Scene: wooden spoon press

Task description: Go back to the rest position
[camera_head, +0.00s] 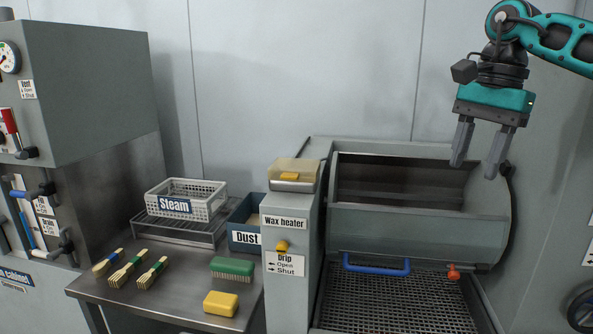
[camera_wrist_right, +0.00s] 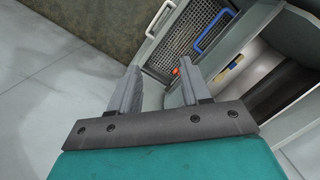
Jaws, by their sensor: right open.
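My right gripper (camera_head: 478,148) is raised in the upper right of the head view, in front of the pale wall and above the open drum. Its two grey fingers are apart with nothing between them. In the right wrist view the open fingers (camera_wrist_right: 158,88) also show empty, with the drum machine and floor beyond. The gripper touches nothing. My left gripper is in neither view.
The grey drum (camera_head: 420,228) with a blue handle (camera_head: 376,268) stands above a mesh tray (camera_head: 400,305). The wax heater (camera_head: 288,260) stands left of it. A steel table (camera_head: 185,300) holds brushes, a yellow block (camera_head: 221,303), a Steam basket (camera_head: 186,199) and a Dust bin (camera_head: 243,232).

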